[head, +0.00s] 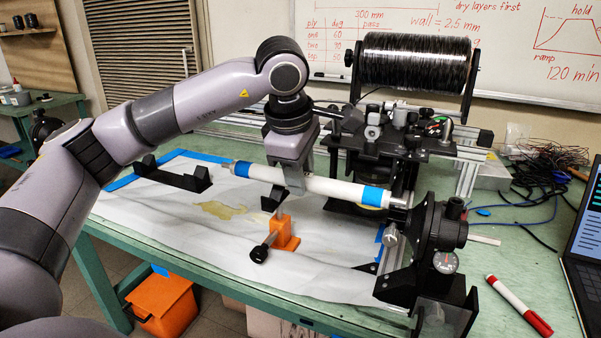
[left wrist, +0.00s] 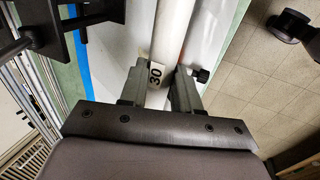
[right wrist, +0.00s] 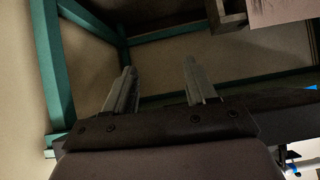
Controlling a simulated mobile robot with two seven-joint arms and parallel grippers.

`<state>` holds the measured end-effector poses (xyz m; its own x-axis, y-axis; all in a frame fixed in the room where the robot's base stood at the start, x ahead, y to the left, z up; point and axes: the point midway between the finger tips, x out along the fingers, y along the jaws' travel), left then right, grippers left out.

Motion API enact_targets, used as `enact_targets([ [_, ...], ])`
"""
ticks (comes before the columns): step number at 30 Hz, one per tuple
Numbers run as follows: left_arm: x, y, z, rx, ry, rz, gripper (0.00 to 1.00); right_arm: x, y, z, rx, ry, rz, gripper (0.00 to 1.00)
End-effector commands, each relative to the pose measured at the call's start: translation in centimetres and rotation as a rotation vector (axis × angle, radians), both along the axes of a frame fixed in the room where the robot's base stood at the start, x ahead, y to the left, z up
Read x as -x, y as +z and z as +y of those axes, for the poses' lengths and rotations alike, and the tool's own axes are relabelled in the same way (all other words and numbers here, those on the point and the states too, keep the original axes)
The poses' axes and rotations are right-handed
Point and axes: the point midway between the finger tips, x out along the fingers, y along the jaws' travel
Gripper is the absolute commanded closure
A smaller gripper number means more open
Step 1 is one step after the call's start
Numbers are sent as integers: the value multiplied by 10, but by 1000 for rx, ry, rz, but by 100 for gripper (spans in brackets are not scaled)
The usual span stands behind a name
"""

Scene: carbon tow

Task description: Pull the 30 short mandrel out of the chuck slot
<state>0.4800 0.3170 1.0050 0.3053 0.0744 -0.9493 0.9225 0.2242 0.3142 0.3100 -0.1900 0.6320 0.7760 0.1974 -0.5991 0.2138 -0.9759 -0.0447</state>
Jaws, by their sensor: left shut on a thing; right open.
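The 30 short mandrel (head: 335,188) is a white tube with a blue band near each end, lying nearly level above the white sheet. My right gripper (right wrist: 160,80) is open and empty, away from the mandrel.
A black cradle (head: 172,180) lies on the sheet at the left. An orange block (head: 286,232) with a black knob stands under the mandrel. A winding head with a black tow spool (head: 417,62) stands behind. A red marker (head: 519,306) and laptop (head: 582,240) are at the right.

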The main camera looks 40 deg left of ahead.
Motion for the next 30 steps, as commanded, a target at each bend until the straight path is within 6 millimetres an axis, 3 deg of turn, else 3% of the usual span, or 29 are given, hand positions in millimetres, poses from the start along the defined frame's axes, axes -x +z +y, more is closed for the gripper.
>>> enact_targets([
  [15, 0, 31, 0, 1, 1, -2, 98, 0, 24, 0, 0, 0, 0, 44],
  [30, 0, 39, 0, 1, 1, -2, 98, -1, 31, 0, 1, 0, -2, 44],
])
